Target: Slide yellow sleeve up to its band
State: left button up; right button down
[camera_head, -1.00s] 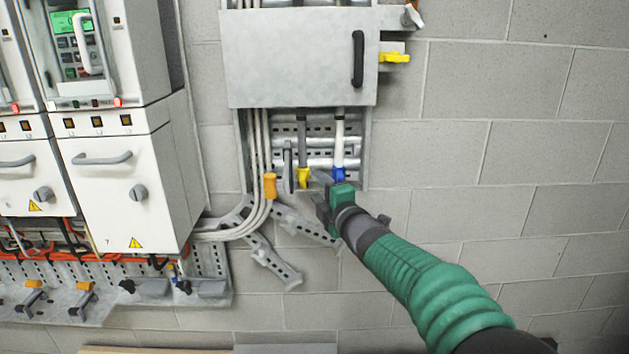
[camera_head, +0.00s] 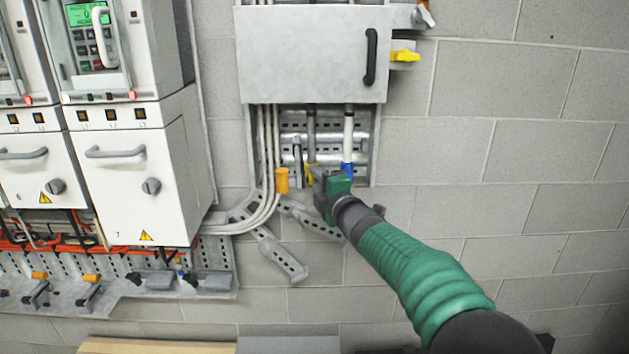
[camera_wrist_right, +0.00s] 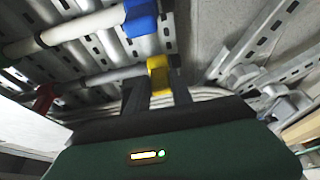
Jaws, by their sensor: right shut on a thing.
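The yellow sleeve (camera_head: 311,171) sits at the lower end of a grey cable (camera_head: 311,125) below the metal box. My right gripper (camera_head: 317,179) comes in from the lower right and is shut on the sleeve, partly hiding it. In the right wrist view the yellow sleeve (camera_wrist_right: 158,74) shows between the two dark fingers (camera_wrist_right: 158,92). A pale cable (camera_wrist_right: 105,79) runs left from it, toward a dark red piece (camera_wrist_right: 43,97). I cannot make out a band for certain. My left gripper is not in view.
An orange sleeve (camera_head: 282,180) is to the left. The metal box (camera_head: 312,55) is above. White drive cabinets (camera_head: 135,175) stand left; bare block wall is right.

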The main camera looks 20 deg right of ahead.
jog(key=shift+a+f, duration=0.2)
jog(key=shift+f, duration=0.1)
jog(key=shift+a+f, duration=0.1)
dwell(0.6)
notch_tip(320, 180, up, 13)
jog(key=p, duration=0.9)
